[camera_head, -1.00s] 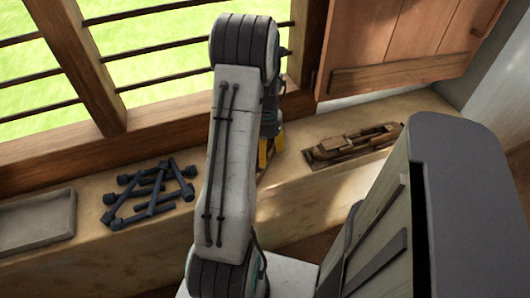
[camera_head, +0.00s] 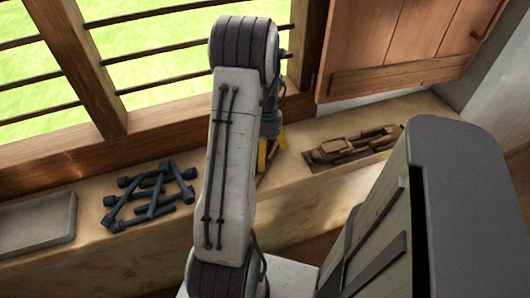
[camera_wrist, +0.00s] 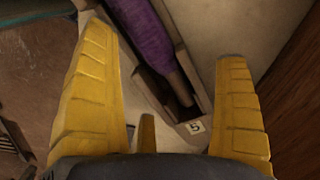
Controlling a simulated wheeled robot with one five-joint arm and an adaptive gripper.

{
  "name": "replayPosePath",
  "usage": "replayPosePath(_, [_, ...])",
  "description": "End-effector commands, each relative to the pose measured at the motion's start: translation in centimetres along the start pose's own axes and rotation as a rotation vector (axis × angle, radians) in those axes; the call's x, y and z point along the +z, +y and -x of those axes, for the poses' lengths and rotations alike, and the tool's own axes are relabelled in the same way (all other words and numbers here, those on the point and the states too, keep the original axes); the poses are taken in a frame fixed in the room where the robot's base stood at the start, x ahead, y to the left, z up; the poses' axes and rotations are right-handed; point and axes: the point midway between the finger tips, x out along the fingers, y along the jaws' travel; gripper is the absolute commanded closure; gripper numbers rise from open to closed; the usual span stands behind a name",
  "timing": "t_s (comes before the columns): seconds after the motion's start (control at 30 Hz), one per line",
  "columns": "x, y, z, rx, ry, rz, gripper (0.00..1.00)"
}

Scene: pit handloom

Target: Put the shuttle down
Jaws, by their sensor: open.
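The shuttle (camera_wrist: 192,82) shows in the wrist view as a slim wooden frame. It holds a spool of purple yarn (camera_wrist: 147,38) and has a small label with a 5 near its visible end. It lies on a pale surface between the spread yellow fingers of my gripper (camera_wrist: 165,46), with a visible gap to the right finger. The far end of the shuttle is cut off by the picture edge. In the head view my gripper (camera_head: 272,150) is low over the sill, partly behind my arm, which hides most of the shuttle there.
On the sill (camera_head: 300,205), several dark pegs (camera_head: 150,195) lie in a heap to the left, beside a grey tray (camera_head: 38,222). A brown wooden tool (camera_head: 352,146) lies to the right. A barred window and a wooden shutter (camera_head: 400,45) stand behind.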

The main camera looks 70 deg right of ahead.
Motion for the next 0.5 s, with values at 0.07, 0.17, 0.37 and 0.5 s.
replayPosePath(0.07, [-0.1,-0.1,1.1,-0.002,0.004,0.000,0.08])
replayPosePath(0.17, [-0.1,0.0,2.8,-0.003,0.005,0.000,0.08])
replayPosePath(0.37, [-0.1,0.0,6.3,-0.002,0.004,0.000,0.08])
replayPosePath(0.5, [-0.1,0.0,8.4,-0.002,0.003,0.000,0.08])
